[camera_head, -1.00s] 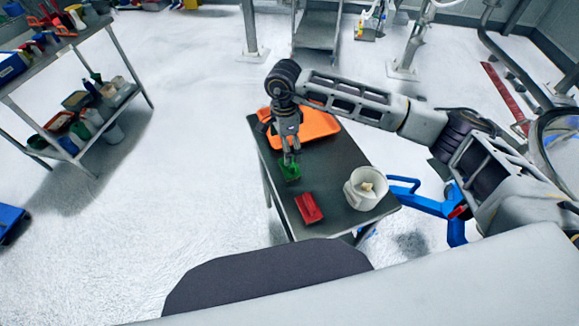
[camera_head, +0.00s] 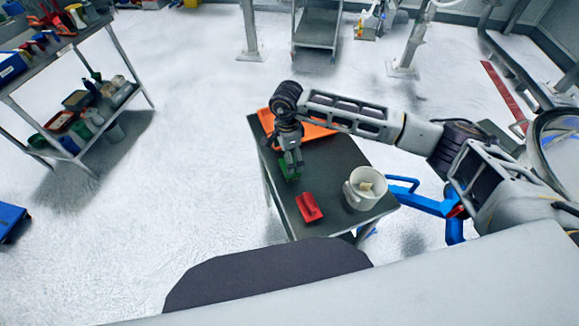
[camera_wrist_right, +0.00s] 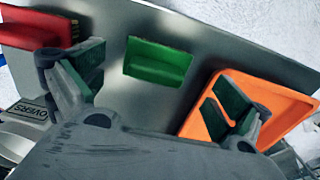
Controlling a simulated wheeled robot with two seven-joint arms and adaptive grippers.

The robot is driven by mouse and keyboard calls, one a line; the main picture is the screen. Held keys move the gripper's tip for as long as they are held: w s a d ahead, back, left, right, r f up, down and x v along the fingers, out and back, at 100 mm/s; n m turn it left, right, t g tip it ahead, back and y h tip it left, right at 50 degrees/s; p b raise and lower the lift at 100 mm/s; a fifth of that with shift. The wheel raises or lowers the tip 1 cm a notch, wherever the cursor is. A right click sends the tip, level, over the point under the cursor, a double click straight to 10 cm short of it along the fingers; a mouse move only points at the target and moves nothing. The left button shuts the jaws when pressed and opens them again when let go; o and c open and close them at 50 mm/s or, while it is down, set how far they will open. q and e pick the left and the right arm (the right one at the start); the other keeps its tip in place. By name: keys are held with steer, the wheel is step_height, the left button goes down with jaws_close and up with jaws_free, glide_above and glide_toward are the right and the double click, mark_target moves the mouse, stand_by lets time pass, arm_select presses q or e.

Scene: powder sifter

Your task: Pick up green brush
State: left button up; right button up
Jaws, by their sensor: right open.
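The green brush (camera_head: 285,173) lies on the dark metal table (camera_head: 335,160), partly hidden in the head view by my right gripper (camera_head: 291,165). The right wrist view shows the brush (camera_wrist_right: 157,62) whole, apart from the fingers and beyond their tips, between their two sides. My right gripper (camera_wrist_right: 158,92) is open and empty, with its green-padded fingers spread wide and pointing down at the brush. My left gripper is not in view.
A red brush (camera_head: 309,207) lies nearer on the table. A white container (camera_head: 352,194) with something pale inside stands at the right edge. An orange tray (camera_head: 318,131) lies behind the gripper; its rim (camera_wrist_right: 302,106) appears close to one finger in the wrist view.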

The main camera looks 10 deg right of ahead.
steer(key=f, duration=0.2)
steer(key=shift+s+d+f+p, duration=0.1)
steer(key=shift+d+f+p, duration=0.25)
steer(key=shift+p, duration=0.05)
steer(key=shift+f, duration=0.55)
steer(key=shift+c, duration=0.3)
